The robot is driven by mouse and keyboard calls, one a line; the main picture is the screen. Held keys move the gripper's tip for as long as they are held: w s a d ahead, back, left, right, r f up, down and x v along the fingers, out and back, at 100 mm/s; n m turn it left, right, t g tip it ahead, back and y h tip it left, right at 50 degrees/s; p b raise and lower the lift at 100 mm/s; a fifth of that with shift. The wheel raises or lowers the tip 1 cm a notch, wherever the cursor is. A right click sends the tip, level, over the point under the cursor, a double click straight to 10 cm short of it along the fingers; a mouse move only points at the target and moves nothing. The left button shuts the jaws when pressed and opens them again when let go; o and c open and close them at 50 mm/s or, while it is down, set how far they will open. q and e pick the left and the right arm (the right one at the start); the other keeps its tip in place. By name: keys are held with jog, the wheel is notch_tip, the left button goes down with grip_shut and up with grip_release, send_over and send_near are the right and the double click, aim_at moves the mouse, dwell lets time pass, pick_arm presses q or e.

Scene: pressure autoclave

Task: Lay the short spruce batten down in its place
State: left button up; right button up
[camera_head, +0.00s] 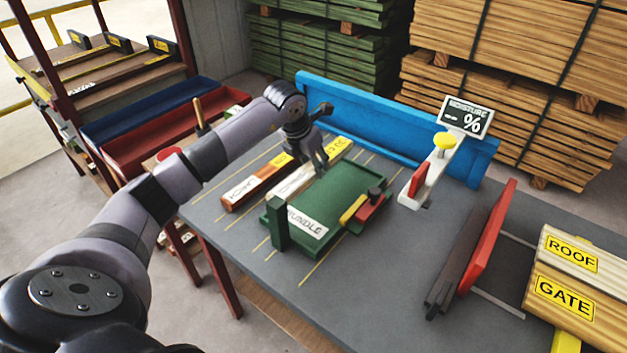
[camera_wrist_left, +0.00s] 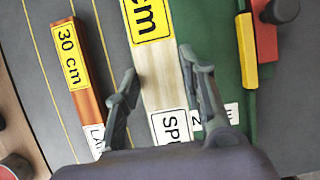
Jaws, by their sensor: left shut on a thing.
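The short spruce batten (camera_wrist_left: 163,88) is pale wood with a yellow "cm" label and a white "SP..." label. My left gripper (camera_wrist_left: 158,72) is shut across it, one finger on each side. In the head view the gripper (camera_head: 317,165) comes down on the spruce batten (camera_head: 297,181), between the orange-brown larch batten (camera_head: 256,186) and the green bundle tray (camera_head: 345,193). The larch batten also shows in the left wrist view (camera_wrist_left: 82,90), marked 30 cm. I cannot tell whether the spruce batten touches the table. My right gripper is not in view.
The grey table (camera_head: 235,240) carries thin yellow lines. A blue rail (camera_head: 385,125) stands along its back. A white moisture gauge (camera_head: 428,180), a red plate (camera_head: 488,238) and boards marked ROOF and GATE (camera_head: 565,300) are to the right. The table's front middle is clear.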

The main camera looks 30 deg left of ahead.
pick_arm(q)
notch_tip(320, 180, down, 7)
jog(key=shift+r+p, duration=0.2)
jog(key=shift+p, duration=0.1)
jog(key=shift+f, duration=0.15)
jog(key=o, duration=1.3)
jog(key=shift+c, duration=0.2)
jog(key=shift+r, duration=0.25)
jog(key=b+v, duration=0.1)
jog(key=v, duration=1.1)
